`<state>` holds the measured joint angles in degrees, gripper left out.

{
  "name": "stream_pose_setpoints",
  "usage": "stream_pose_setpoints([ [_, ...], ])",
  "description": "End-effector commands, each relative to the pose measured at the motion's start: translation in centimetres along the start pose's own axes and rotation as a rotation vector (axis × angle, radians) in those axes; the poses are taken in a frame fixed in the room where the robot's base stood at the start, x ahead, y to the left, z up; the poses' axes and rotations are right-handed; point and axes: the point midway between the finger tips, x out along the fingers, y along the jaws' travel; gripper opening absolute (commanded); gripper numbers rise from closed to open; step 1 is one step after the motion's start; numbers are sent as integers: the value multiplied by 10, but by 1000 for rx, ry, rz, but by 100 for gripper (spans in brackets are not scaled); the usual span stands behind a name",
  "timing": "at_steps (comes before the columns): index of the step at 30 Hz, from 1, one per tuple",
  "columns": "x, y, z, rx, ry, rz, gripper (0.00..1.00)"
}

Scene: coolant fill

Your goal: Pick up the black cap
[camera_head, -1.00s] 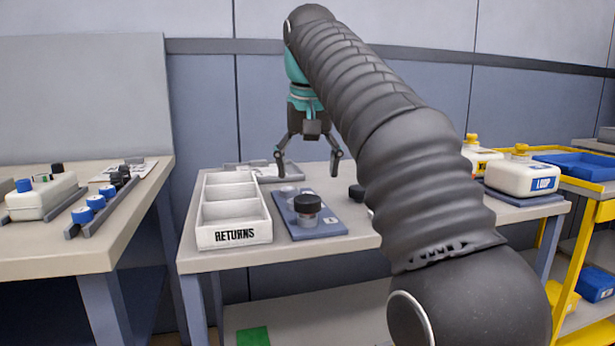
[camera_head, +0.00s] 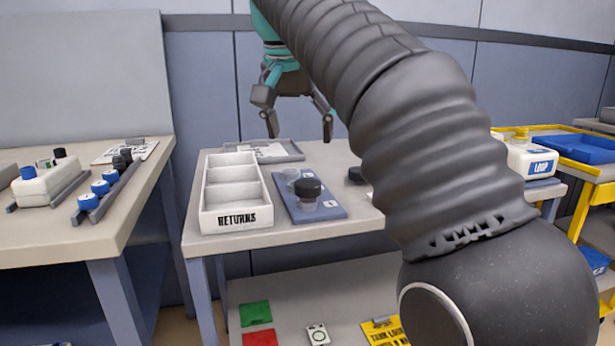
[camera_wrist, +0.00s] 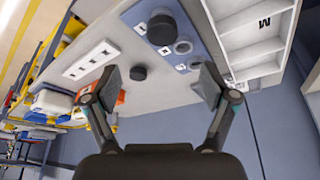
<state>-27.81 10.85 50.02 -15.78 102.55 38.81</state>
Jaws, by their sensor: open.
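A loose black cap (camera_head: 355,175) lies on the middle table, partly hidden by my arm in the head view. In the wrist view the black cap (camera_wrist: 138,73) lies on the bare tabletop beside the blue tray. A second black cap (camera_head: 308,187) sits on a clear jar on the blue tray (camera_head: 330,211); it also shows in the wrist view (camera_wrist: 162,28). My gripper (camera_head: 300,124) hangs open and empty above the back of the table. In the wrist view the loose cap appears between the spread fingertips (camera_wrist: 158,84), apart from them.
A white RETURNS box (camera_head: 237,219) stands left of the blue tray. A white strip with dark squares (camera_wrist: 91,59) lies near the loose cap. A white LOOP jug (camera_head: 530,160) stands at the right. A side table (camera_head: 70,225) is at the left.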

Motion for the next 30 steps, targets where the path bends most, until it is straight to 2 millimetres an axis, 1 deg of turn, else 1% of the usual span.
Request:
stream_pose_setpoints([
  [2,1,0,0,17,6,6,84],
  [5,14,1,1,20,6,8,84],
  [15,70,1,0,18,5,7,84],
  [18,79,1,0,18,5,6,84],
  [23,87,0,-2,18,6,5,84],
  [26,97,-1,-4,17,4,7,84],
  [30,118,-4,-9,17,4,7,84],
])
